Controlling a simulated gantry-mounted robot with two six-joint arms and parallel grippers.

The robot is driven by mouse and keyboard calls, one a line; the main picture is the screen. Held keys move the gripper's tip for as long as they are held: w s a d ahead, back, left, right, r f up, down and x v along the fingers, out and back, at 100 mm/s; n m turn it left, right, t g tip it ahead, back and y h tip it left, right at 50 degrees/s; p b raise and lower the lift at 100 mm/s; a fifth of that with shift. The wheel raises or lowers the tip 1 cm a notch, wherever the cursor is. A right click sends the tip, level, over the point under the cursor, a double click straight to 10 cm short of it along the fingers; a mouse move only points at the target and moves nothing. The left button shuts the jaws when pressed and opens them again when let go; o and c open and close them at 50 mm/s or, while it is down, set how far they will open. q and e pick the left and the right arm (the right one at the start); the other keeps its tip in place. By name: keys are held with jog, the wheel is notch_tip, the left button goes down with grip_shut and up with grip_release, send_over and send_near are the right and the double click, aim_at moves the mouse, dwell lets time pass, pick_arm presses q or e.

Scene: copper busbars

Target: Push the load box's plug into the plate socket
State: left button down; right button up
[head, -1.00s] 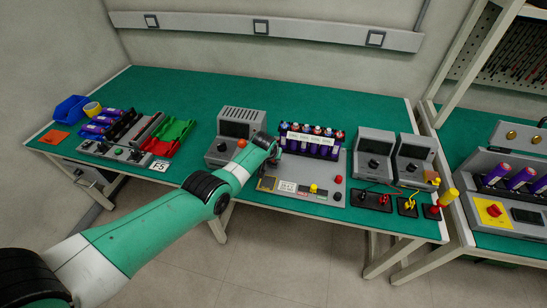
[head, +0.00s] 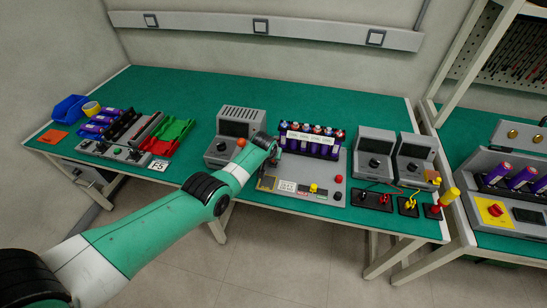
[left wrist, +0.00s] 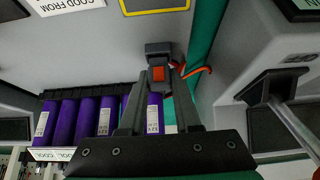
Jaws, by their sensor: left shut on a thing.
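My left gripper (left wrist: 159,92) is shut on a dark grey plug (left wrist: 158,50) with a red-orange patch. An orange cable (left wrist: 197,70) runs from beside the plug to the right in the left wrist view. In the head view, my left wrist hides the plug and fingertips. The grey plate (head: 315,180) lies below and right of my wrist. A yellow-framed square (left wrist: 155,7) on it shows beyond the plug. I cannot tell whether the plug touches the plate, and cannot make out the socket opening. The grey load box (head: 232,125) stands left of the plate. My right gripper is out of view.
A rack of purple cells (head: 312,140) stands at the plate's back edge, close to the fingers in the wrist view. Two grey instruments (head: 374,150) stand to the right. Red and green trays (head: 177,130) lie left. The bench (head: 200,90) is clear behind.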

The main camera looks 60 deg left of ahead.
pick_arm(q)
jog(key=shift+f, duration=0.5)
jog(key=c, duration=0.5)
grip_release()
jog(key=shift+r, duration=0.1)
jog(key=shift+c, duration=0.2)
notch_tip(320, 180, up, 6)
jog(key=p, duration=0.5)
jog(key=shift+r+p, duration=0.1)
jog(key=shift+p, duration=0.3)
